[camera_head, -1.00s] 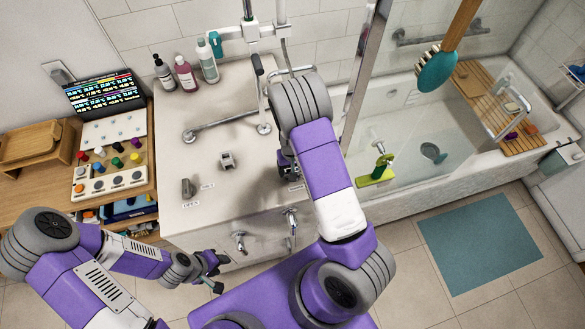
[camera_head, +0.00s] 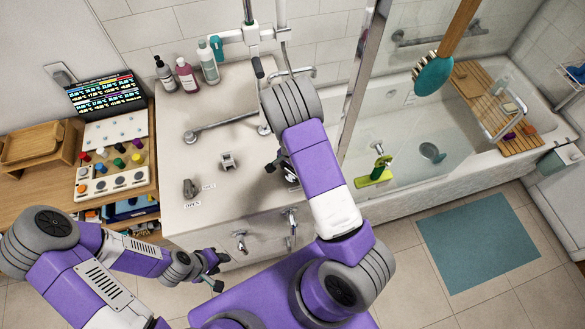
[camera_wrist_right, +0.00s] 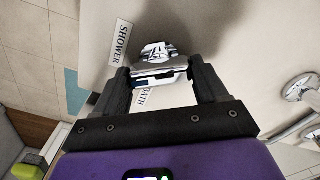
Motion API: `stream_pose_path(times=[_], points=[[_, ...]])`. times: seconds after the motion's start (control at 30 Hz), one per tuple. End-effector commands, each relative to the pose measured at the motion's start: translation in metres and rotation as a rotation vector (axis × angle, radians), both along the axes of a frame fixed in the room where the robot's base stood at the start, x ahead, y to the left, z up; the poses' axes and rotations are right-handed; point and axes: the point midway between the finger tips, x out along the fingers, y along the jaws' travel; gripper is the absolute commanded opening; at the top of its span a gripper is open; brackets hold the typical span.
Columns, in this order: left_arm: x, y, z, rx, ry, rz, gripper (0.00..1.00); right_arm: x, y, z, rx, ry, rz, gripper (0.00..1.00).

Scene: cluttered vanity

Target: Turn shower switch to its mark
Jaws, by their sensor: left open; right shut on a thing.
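The shower switch (camera_wrist_right: 158,62) shows in the right wrist view as a grey and white knob between my right gripper's fingers. The right gripper (camera_wrist_right: 160,84) is shut on it. A SHOWER label (camera_wrist_right: 121,42) lies up and left of the knob, and a BATH label (camera_wrist_right: 152,98) is partly hidden between the fingers. In the head view the right gripper (camera_head: 283,170) is at the right part of the white counter (camera_head: 225,100), and my forearm hides most of the switch. My left gripper (camera_head: 214,273) is open and empty, low in front of the counter.
Another knob (camera_head: 190,188) with an OPEN label and a grey fitting (camera_head: 228,161) stand on the counter. Taps (camera_head: 290,225) project from the front. The bathtub (camera_head: 410,150) is at right.

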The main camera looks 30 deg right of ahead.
Motion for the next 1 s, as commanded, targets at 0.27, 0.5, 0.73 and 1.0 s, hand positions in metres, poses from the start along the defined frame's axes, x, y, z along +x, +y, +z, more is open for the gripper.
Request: stream_pose_path(times=[0.27,0.5,0.73,1.0], points=[[0.000,0.000,0.008,0.000,0.000,0.000,0.43,-0.003,0.002,-0.001,0.003,0.008,-0.255,0.42],[0.000,0.000,0.014,0.000,0.000,0.000,0.43,-0.003,0.002,-0.002,0.003,0.009,-0.432,0.42],[0.000,0.000,0.017,0.000,0.000,0.000,0.43,-0.003,0.002,-0.002,0.003,0.009,-0.543,0.42],[0.000,0.000,0.018,0.000,0.000,0.000,0.43,-0.003,0.003,-0.003,0.003,0.010,-0.595,0.42]])
